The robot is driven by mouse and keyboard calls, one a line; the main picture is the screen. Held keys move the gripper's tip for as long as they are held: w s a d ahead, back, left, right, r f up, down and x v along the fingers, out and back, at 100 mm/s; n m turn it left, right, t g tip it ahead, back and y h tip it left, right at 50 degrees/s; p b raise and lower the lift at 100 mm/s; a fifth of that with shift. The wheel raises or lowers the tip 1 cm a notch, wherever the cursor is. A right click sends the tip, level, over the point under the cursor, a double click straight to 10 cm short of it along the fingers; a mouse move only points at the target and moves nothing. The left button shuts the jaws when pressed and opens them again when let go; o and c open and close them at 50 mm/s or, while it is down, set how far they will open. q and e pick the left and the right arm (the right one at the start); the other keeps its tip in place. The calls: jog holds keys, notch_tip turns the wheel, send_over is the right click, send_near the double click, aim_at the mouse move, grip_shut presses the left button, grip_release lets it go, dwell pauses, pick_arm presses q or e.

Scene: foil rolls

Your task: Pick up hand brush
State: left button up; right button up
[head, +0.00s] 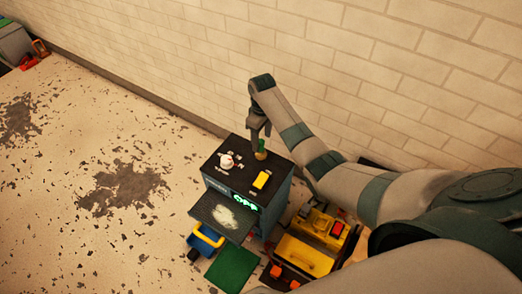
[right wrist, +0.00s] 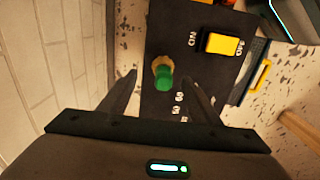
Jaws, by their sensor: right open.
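A small upright item with a green top and a tan base (right wrist: 163,76), probably the hand brush, stands on the black top of a dark cabinet (head: 215,178). It also shows in the head view (head: 261,154), partly hidden by my gripper. My right gripper (head: 259,133) points down just above it. In the right wrist view, the open fingers of my right gripper (right wrist: 160,78) lie to either side of the green top. I cannot tell whether they touch it. My left gripper is not in view.
A yellow block (head: 261,180) and a white round item (head: 227,161) are on the cabinet top. A dark tray (head: 209,204) with pale powder juts from its front. Yellow machinery (head: 304,256), a blue-yellow bin (head: 205,240) and a green box (head: 232,268) stand nearby. A brick wall (head: 210,60) is behind.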

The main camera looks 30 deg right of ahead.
aim_at(261, 147)
jog(key=shift+a+f, duration=0.1)
jog(key=shift+f, duration=0.35)
notch_tip(261, 147, down, 3)
jog(key=shift+s+a+f+b, duration=0.1)
jog(key=shift+s+a+b, duration=0.05)
jog(key=shift+b, duration=0.2)
jog(key=shift+f, duration=0.5)
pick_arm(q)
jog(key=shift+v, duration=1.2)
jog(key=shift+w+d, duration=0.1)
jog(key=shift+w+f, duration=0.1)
pick_arm(e)
jog(key=c, duration=1.2)
